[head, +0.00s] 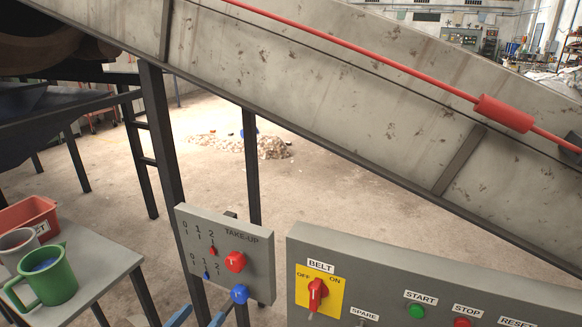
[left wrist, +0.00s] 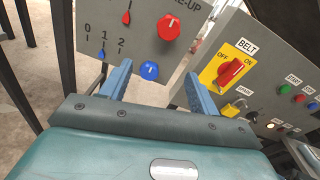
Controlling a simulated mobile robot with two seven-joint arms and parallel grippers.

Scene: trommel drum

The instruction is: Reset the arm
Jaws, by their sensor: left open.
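My left gripper (head: 204,314) is open and empty at the bottom of the head view, just below the take-up panel (head: 262,250). In the left wrist view its two blue fingers (left wrist: 157,80) stand apart, with the blue knob (left wrist: 150,70) showing between their tips. I cannot tell whether they touch it. The blue knob (head: 239,294) is at the panel's lower edge, below a red knob (head: 235,262). The red pointer (head: 213,251) is by 2 and the blue pointer (head: 206,275) by 1. My right gripper is not in view.
A control panel (head: 400,265) stands to the right, with a red belt switch (head: 317,292) and START and STOP buttons. A table (head: 110,250) at left holds a green mug (head: 50,275), a grey mug and a red bin (head: 28,213). A sloping conveyor frame (head: 330,95) crosses above.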

